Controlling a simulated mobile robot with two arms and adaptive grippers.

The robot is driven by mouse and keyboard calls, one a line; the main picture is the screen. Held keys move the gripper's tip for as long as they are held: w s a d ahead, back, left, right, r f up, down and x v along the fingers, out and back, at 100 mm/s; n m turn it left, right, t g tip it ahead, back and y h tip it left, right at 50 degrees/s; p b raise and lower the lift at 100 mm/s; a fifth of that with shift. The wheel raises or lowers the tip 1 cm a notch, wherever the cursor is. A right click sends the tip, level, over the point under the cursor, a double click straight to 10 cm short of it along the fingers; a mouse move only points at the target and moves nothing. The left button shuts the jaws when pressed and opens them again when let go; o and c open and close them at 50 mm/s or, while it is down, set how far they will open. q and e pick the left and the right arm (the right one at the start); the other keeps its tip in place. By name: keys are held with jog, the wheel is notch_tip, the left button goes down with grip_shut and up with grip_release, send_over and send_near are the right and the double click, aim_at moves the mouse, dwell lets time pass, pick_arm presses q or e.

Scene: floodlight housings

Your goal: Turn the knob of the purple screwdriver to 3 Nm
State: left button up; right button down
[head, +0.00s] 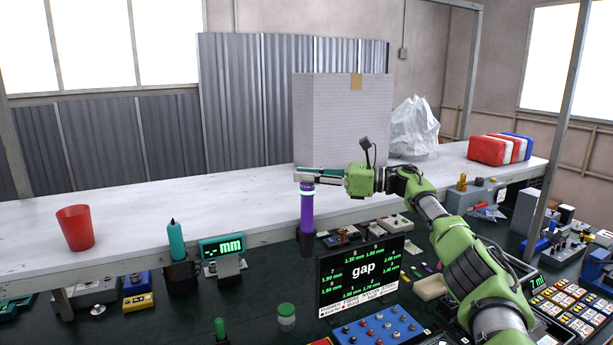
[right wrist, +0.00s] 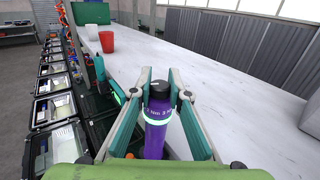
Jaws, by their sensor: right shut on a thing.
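The purple screwdriver (head: 307,206) stands upright in a dark holder (head: 305,242) in front of the white bench in the head view. My right gripper (head: 308,175) reaches in from the right and is shut on its top, the knob. In the right wrist view the screwdriver (right wrist: 156,132) stands between the fingers of my right gripper (right wrist: 159,90). The dark knob (right wrist: 159,91) is at the fingertips, above a pale glowing ring with small "Nm" lettering. The number set is too small to read for sure. My left gripper is not in view.
A teal screwdriver (head: 176,240) stands in a holder to the left, beside an "mm" display (head: 222,246). A red cup (head: 75,228) and a large box (head: 342,118) stand on the white bench (head: 150,215).

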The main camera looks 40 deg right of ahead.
jog(key=c, duration=1.9)
grip_release()
jog(key=shift+r, duration=0.1)
jog(key=shift+s, duration=0.15)
jog(key=shift+s+d, duration=0.2)
jog(key=shift+d, duration=0.05)
jog(key=v, duration=1.1)
jog(key=shift+s, duration=0.1)
